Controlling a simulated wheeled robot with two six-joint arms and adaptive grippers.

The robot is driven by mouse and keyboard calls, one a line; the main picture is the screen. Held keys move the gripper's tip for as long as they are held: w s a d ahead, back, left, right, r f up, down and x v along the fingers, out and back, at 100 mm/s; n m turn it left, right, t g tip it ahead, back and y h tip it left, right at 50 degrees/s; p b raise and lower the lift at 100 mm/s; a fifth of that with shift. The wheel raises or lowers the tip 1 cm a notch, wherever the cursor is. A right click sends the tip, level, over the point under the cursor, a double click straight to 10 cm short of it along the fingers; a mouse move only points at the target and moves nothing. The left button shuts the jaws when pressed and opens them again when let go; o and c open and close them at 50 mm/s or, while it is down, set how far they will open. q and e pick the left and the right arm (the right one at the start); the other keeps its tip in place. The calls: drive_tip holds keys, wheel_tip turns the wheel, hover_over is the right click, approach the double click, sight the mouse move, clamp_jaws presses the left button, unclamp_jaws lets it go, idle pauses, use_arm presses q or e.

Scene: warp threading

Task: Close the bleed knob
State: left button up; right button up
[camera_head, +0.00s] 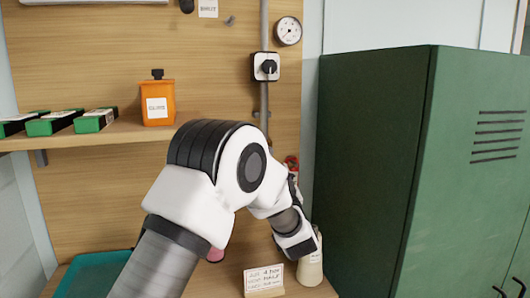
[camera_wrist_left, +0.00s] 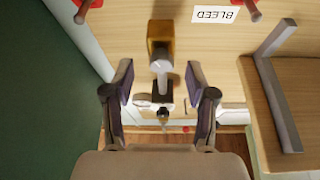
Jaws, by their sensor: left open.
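In the left wrist view, a brass-coloured fitting with a grey stem and tip (camera_wrist_left: 160,55) stands out from the wooden wall; it appears to be the bleed knob. A white label reading BLEED (camera_wrist_left: 213,15), upside down, is up and right of it. My left gripper (camera_wrist_left: 159,70) is open, with one finger on each side of the stem and a visible gap on both sides. In the head view my left arm reaches across the panel, hiding the knob and the fingers. My right gripper is not in view.
A green cabinet (camera_head: 370,140) stands close on the right. A shelf (camera_head: 100,137) at left holds an orange container (camera_head: 158,103) and green boxes. A gauge (camera_head: 288,31) and a rotary switch (camera_head: 267,67) are higher up. A small card (camera_head: 264,280) stands below the arm.

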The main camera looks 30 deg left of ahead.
use_arm(q)
drive_tip(key=p+x, duration=0.1)
drive_tip(key=x, duration=0.1)
drive_tip(key=p+x, duration=0.1)
drive_tip(key=x, duration=0.1)
drive_tip(key=p+x, duration=0.1)
drive_tip(key=x, duration=0.1)
drive_tip(key=shift+s+r, duration=0.15)
drive_tip(key=shift+r, duration=0.15)
drive_tip(key=shift+d, duration=0.1)
drive_tip(key=shift+s+d+r, duration=0.5)
drive_tip(key=shift+d+r, duration=0.05)
drive_tip(key=shift+d, duration=0.1)
drive_tip(key=c, duration=1)
drive_tip(key=shift+a, duration=0.1)
clamp_jaws()
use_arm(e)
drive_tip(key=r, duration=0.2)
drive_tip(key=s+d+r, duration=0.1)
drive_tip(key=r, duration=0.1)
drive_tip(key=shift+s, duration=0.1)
